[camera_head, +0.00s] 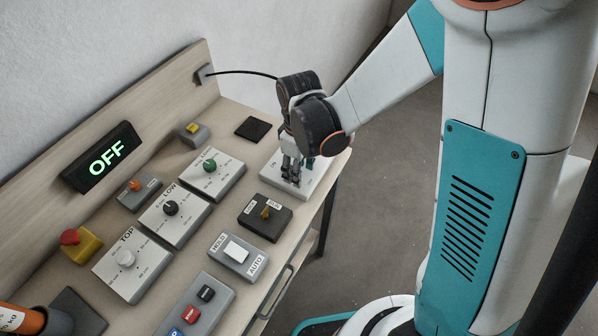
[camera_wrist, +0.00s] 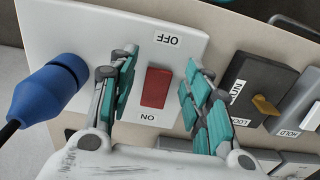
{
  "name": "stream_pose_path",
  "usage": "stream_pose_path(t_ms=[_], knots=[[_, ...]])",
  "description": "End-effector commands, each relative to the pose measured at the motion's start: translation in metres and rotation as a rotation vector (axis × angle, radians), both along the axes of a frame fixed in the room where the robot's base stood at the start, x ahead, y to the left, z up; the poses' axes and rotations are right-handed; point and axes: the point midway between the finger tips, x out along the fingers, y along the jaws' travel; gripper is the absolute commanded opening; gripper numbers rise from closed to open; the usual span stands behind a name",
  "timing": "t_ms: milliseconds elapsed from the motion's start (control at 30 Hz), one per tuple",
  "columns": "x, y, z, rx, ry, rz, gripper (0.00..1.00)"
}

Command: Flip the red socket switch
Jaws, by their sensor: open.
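The red socket switch (camera_wrist: 156,88) sits on a white socket plate (camera_wrist: 88,28), between an OFF label and an ON label. A blue plug (camera_wrist: 50,86) with a dark cable is in the same plate, at the left in the wrist view. My gripper (camera_wrist: 157,80) is open, with one finger on each side of the red switch and a gap to it on both sides. In the head view my gripper (camera_head: 292,176) is over the white plate (camera_head: 318,178) at the far right end of the bench and hides the switch.
A dark box with a yellow lever (camera_head: 265,213) stands close beside the plate. Several knob boxes, such as the green one (camera_head: 210,167), and a HOLD/AUTO switch box (camera_head: 238,255) fill the bench. A black cable (camera_head: 243,73) runs from the wall board.

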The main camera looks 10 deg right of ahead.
Motion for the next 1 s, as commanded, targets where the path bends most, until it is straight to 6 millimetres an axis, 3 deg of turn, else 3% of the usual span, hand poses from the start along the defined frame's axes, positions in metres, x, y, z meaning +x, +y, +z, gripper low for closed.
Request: stream_pose_path(t_ms=[300,500,767,1000], knots=[[0.0000,0.0000,-0.0017,0.000,0.000,0.000,0.45],[0.0000,0.0000,-0.0017,0.000,0.000,0.000,0.02],[0.0013,0.0019,-0.0020,-0.030,0.026,0.002,0.01],[0.0058,0.0074,0.0005,-0.201,0.158,0.004,0.01]])
